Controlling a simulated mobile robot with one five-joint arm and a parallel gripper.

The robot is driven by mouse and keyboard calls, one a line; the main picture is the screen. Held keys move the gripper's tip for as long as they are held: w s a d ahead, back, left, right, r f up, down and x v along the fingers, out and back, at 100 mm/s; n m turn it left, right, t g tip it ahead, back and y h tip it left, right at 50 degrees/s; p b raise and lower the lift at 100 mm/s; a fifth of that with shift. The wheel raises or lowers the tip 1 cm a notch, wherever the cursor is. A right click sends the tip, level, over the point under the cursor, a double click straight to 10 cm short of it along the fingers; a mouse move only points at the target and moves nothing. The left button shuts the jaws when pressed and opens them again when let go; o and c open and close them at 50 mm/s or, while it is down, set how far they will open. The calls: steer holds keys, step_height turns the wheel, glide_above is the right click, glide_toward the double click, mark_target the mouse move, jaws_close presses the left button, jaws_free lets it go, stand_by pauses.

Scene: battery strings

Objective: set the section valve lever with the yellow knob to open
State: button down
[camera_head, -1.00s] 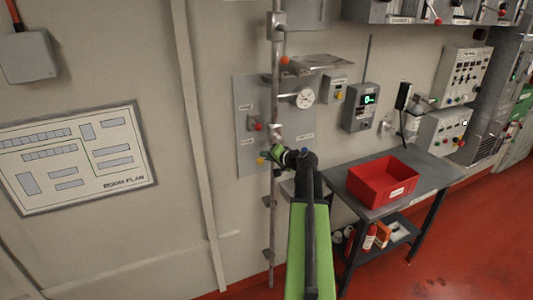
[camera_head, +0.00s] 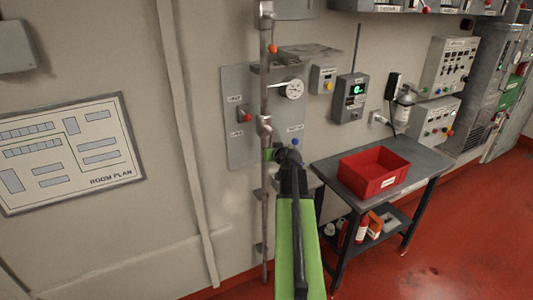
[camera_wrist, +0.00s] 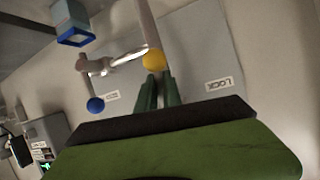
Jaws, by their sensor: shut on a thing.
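The yellow knob (camera_wrist: 154,60) shows in the wrist view at the tips of my gripper (camera_wrist: 157,78), whose dark green fingers are close together on it. A metal lever rod leads up from the knob in that picture, beside the pipe fitting. A blue knob (camera_wrist: 95,105) on another lever is to the left, apart from the fingers. In the head view my gripper (camera_head: 273,154) is at the vertical pipe (camera_head: 264,185), low on the grey panel (camera_head: 240,90). The yellow knob is hidden there behind my gripper and arm. The blue knob (camera_head: 295,141) shows just right of my gripper.
A red knob (camera_head: 247,118) and a round gauge (camera_head: 292,89) are on the panel above my gripper. A table (camera_head: 419,164) with a red bin (camera_head: 372,186) stands to the right. Red floor is open in front of the table.

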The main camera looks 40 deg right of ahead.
steer(key=shift+s+d+f+n, duration=0.15)
steer(key=shift+s+d+n, duration=0.1)
steer(key=shift+d+n, duration=0.15)
steer(key=shift+d+h, duration=0.1)
steer(key=shift+h, duration=0.2)
steer(key=c, duration=1.5)
jaws_free()
steer(key=shift+s, duration=0.1)
steer(key=shift+r, duration=0.2)
